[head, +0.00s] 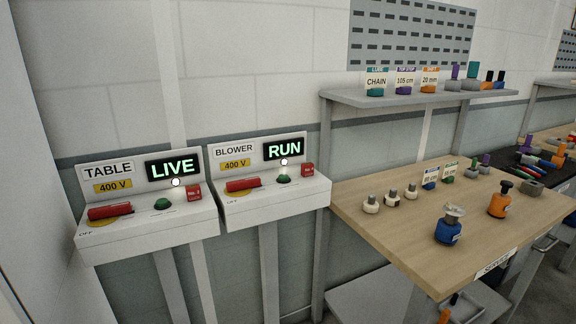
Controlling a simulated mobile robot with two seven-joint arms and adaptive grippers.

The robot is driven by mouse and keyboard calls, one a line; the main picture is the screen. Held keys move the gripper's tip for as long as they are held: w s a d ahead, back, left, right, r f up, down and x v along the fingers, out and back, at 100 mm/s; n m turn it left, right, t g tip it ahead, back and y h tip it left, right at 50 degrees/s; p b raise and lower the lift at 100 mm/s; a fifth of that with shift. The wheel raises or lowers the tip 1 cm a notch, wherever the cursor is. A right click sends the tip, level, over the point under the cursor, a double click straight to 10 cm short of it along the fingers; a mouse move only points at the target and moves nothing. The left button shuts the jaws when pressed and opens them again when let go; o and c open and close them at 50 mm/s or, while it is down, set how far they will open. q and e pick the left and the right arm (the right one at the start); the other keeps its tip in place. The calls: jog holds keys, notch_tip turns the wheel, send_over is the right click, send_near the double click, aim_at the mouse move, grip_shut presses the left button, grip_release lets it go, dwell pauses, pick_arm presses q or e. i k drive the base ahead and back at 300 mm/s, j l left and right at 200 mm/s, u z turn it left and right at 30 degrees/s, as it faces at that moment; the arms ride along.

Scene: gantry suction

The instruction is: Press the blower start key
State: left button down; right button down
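The blower box (275,207) stands on grey legs at the centre left, with a sloped panel reading BLOWER and 400 V. Its display (285,149) reads RUN in green. The green blower start key (284,180) sits on its top face, below a small white lit lamp (284,162). A red rotary handle (242,184) on a yellow disc lies left of the key, and a small red tag (307,170) is to its right. Neither of my grippers shows in the head view, and nothing covers the key.
A similar TABLE box (150,234) stands just left, its display (173,168) reading LIVE. A wooden bench (400,235) with knobs and bottles stands right. A shelf (400,97) with labelled items is above it. The space before both boxes looks clear.

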aim_at(283, 178)
jog(key=i+j+z, duration=0.25)
jog(key=i+j, duration=0.6)
jog(key=j, duration=0.1)
